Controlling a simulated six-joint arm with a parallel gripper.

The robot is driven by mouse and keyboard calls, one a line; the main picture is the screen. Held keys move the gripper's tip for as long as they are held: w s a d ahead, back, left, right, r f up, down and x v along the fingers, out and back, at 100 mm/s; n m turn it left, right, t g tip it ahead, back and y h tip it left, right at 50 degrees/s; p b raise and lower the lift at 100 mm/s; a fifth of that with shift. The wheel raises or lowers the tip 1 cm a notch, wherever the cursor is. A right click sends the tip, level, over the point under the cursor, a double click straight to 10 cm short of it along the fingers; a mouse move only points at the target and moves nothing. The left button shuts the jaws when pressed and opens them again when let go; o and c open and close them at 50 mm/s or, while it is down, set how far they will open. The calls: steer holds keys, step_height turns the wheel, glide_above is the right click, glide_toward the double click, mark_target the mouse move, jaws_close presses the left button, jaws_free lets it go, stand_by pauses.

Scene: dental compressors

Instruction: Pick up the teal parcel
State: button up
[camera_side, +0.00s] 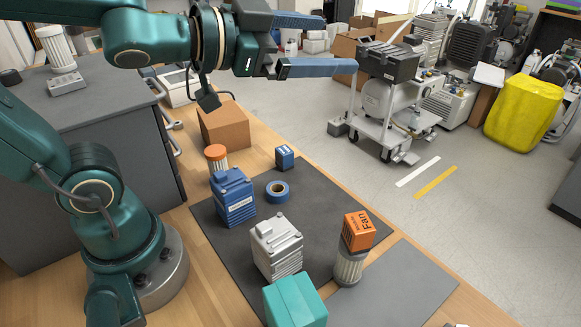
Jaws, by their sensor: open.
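The teal parcel (295,302) is a box-shaped block at the bottom middle of the view, at the near end of the dark mat (325,208). Its lower part is cut off by the picture edge. My gripper (340,44) is high at the top of the view, its two long blue-grey fingers pointing right and spread apart. Nothing is between them. The gripper is well above and away from the parcel.
A silver ribbed block (276,248) stands just behind the parcel. A blue block (234,198), blue tape roll (277,190), small blue box (284,157), orange-lidded jar (216,158) and cardboard box (223,125) are farther back.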

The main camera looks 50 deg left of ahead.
steer(key=d+m+g+h, duration=0.2)
steer(key=d+m+h, duration=0.4)
steer(key=d, duration=0.1)
steer(key=m+g+h, duration=0.5)
steer(key=m+g, duration=0.4)
steer(key=g, duration=0.8)
glide_above(294, 300)
steer(key=a, duration=0.3)
step_height(294, 300, down, 12)
steer(key=shift+n, duration=0.3)
steer(key=f, duration=0.7)
steer(key=shift+w+a+f, duration=0.2)
steer(key=shift+w+f, duration=0.15)
steer(key=shift+x, duration=1.1)
steer(key=shift+d+f, duration=0.25)
steer(key=shift+d, duration=0.1)
jaws_close()
